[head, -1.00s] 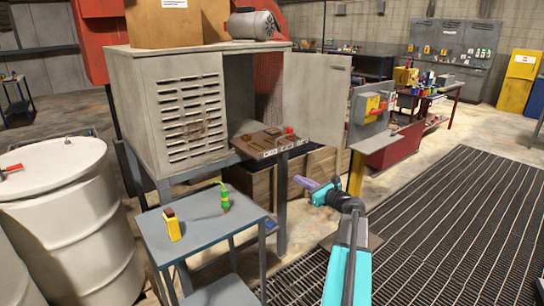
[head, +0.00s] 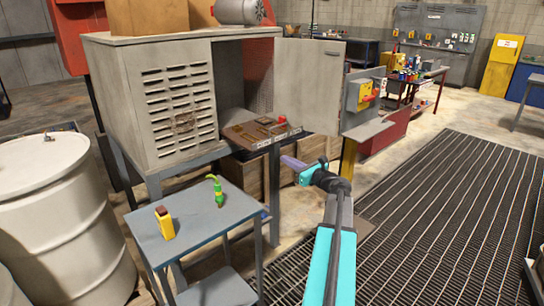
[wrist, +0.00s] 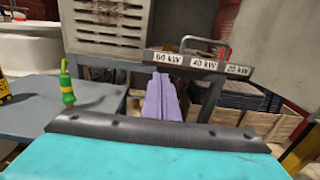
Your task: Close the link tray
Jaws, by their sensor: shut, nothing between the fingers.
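The link tray (head: 246,128) sticks out of the open cabinet (head: 165,100), with several brown parts and a red piece on it. In the wrist view its front edge (wrist: 226,69) carries labels reading 60 kW, 40 kW and 20 kW, and a metal handle arches at the right. My gripper (head: 286,159) is shut and empty, its purple fingers in front of and below the tray in the head view. In the wrist view the fingers (wrist: 160,76) point at the front edge near the 60 kW label. I cannot tell whether they touch it.
The cabinet door (head: 308,85) stands open on the right. A small grey table (head: 195,225) with a green bottle-like item (head: 217,190) and a yellow item (head: 164,223) stands at the front left. Wooden crates (head: 240,178) sit below the cabinet. Grating floor (head: 440,210) on the right is clear.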

